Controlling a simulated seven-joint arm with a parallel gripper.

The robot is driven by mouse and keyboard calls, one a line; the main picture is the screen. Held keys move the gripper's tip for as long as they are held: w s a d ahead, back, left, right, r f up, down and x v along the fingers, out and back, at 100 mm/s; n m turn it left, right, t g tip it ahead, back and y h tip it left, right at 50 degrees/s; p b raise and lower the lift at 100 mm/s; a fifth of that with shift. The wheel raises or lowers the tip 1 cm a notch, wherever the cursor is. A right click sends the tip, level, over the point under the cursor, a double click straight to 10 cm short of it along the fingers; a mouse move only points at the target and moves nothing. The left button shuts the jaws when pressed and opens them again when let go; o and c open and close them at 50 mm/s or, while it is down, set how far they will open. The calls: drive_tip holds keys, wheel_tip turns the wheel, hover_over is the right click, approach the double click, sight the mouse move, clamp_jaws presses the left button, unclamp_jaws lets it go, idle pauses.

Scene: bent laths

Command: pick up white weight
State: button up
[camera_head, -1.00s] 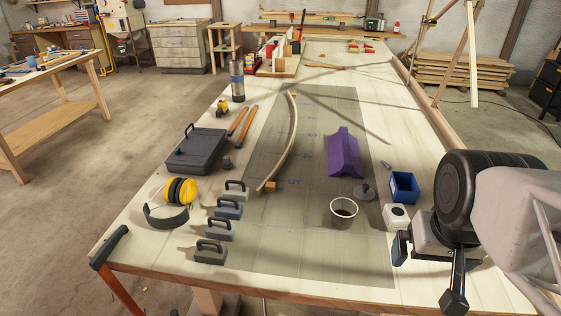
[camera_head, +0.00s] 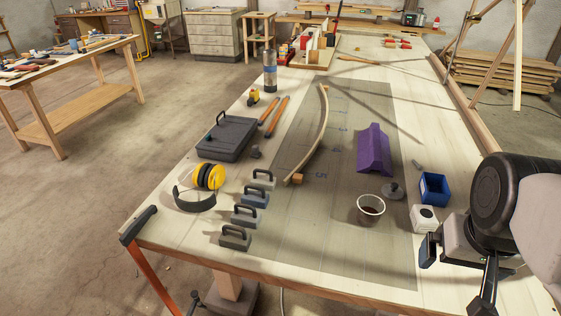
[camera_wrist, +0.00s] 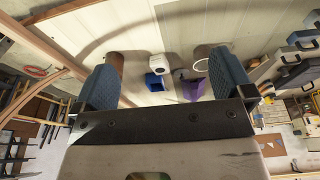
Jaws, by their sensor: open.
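Several block weights with dark arched handles stand in a row along the left edge of the grey mat. Nearer stand a blue-grey weight (camera_head: 252,199), a grey weight (camera_head: 245,219) and a darker grey weight (camera_head: 235,240). My gripper (camera_head: 457,272) is open and empty above the table's right front part, well to the right of the weights. In the wrist view, my gripper's blue-grey fingers (camera_wrist: 167,82) are wide apart; weights show at the upper right.
A white box with a dark round spot (camera_head: 423,218) and a blue bin (camera_head: 433,188) stand near my gripper. Yellow earmuffs (camera_head: 206,180) lie left of the row.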

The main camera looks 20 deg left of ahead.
drive_tip(key=c, duration=1.4)
drive_tip(key=w+a+f+m+t+y, duration=0.3)
drive_tip(key=w+a+m+y, duration=0.5)
drive_tip(key=w+a, duration=1.55)
drive_tip(key=w+a+f+m, duration=0.2)
drive_tip(key=a+f, duration=0.2)
drive_tip(key=w+a+f+m+t+y, duration=0.1)
drive_tip(key=w+a+f+m, duration=0.1)
drive_tip(key=w+a+f, duration=0.1)
drive_tip(key=w+a+f+m, duration=0.2)
drive_tip(key=a+f, duration=0.3)
drive_tip(key=a, duration=0.2)
drive_tip(key=shift+w+a+m+t+y, duration=0.2)
drive_tip(key=shift+m+t+y, duration=0.1)
drive_tip(key=shift+m, duration=0.1)
